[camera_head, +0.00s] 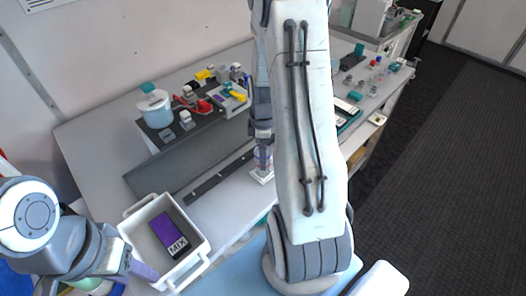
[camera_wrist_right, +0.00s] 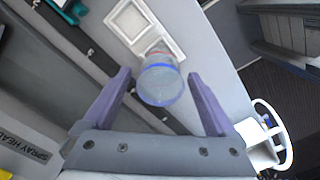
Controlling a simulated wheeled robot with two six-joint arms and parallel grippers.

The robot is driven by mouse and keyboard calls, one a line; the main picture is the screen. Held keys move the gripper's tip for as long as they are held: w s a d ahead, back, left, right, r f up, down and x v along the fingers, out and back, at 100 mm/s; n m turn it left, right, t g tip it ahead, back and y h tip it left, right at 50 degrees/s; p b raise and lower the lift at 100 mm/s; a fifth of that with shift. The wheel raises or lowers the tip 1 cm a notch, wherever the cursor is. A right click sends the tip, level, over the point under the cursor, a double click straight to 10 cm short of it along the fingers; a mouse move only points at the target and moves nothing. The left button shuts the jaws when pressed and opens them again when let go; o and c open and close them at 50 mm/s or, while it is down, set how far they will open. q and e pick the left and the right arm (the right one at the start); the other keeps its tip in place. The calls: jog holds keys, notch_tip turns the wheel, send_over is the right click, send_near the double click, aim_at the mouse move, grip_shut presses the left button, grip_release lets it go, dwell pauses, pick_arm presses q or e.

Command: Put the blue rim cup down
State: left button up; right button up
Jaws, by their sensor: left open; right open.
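The clear blue rim cup (camera_wrist_right: 160,84) shows in the right wrist view, its blue rim facing the camera. It stands at a white holder (camera_wrist_right: 172,42) with square openings; its base is partly hidden, so I cannot tell exactly how it is seated. My right gripper (camera_wrist_right: 158,75) is open, with a purple finger on each side of the cup and visible gaps to both. In the head view, the right gripper (camera_head: 262,156) is over the white holder (camera_head: 262,176), and the cup is hard to make out. My left gripper (camera_head: 144,272) is open and empty beside the white bin.
A white bin (camera_head: 128,222) with a purple MIX box (camera_head: 174,232) stands at the front left. A white tub (camera_head: 155,108) and small coloured parts stand at the back. A dark rail (camera_head: 215,178) runs beside the holder. My right arm hides the table's middle right.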

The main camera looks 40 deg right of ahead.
jog(key=shift+r, duration=0.1)
jog(key=shift+r+p, duration=0.35)
jog(key=shift+r, duration=0.05)
notch_tip(320, 180, up, 12)
jog(key=b, duration=0.1)
jog(key=s+a+r+m, duration=0.1)
jog(key=s+a, duration=0.1)
jog(key=a, duration=0.9)
jog(key=s+a+r, duration=0.1)
jog(key=s+a, duration=0.1)
jog(key=a, duration=0.9)
jog(key=s+a+m+y, duration=0.1)
jog(key=s+a, duration=0.8)
jog(key=s, duration=0.3)
jog(key=shift+s+f+m, duration=0.15)
jog(key=shift+f+m, duration=0.2)
jog(key=shift+m, duration=0.05)
